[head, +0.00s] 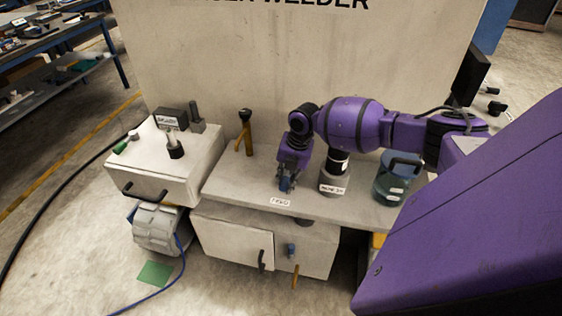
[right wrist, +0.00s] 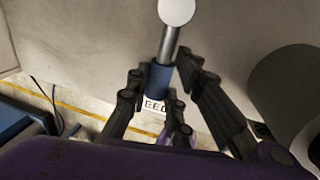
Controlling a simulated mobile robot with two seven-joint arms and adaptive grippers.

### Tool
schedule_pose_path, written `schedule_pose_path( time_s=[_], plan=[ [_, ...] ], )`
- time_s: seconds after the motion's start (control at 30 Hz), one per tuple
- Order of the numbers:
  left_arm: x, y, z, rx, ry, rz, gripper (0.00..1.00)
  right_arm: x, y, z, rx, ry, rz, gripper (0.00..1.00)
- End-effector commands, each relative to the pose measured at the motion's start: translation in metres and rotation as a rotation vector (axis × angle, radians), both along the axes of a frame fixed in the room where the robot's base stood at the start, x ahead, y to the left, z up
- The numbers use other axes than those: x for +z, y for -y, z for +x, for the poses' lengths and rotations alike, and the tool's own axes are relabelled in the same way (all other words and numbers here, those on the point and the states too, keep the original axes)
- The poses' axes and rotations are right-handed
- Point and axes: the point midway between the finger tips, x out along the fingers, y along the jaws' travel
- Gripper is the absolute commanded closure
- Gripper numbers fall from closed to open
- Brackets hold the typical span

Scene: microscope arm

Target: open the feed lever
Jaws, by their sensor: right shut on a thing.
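The feed lever shows in the right wrist view as a metal rod with a pale round knob (right wrist: 177,12) and a blue sleeve (right wrist: 160,77). My right gripper (right wrist: 161,82) has its dark fingers on both sides of the blue sleeve and is shut on the lever. Part of a "FEED" label (right wrist: 155,104) shows behind the fingers. In the head view my right gripper (head: 287,179) reaches down at the front edge of the grey shelf, just above the label plate (head: 280,202). There it hides most of the lever. My left gripper is not in view.
A pale box (head: 190,172) is further left. A cabinet (head: 235,246) is below.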

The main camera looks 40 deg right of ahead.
Motion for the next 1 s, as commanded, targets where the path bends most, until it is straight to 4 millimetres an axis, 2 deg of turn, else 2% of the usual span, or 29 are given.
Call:
schedule_pose_path(
  time_s=[0.33,0.37,0.5,0.83,1.0],
  plan=[
    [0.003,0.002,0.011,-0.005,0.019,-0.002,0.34,0.001,0.001,0.000,0.006,0.000,-0.002,1.00],
    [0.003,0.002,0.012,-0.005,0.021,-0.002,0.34,0.001,0.001,0.000,0.006,0.001,-0.002,0.77],
    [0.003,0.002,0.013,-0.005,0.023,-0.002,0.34,0.000,0.001,-0.001,0.005,0.000,-0.001,0.60],
    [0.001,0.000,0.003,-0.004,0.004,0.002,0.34,0.003,0.001,-0.001,0.004,0.001,-0.001,0.60],
    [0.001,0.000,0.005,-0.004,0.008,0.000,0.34,0.023,0.004,-0.004,0.005,0.003,-0.003,0.60]
  ],
)
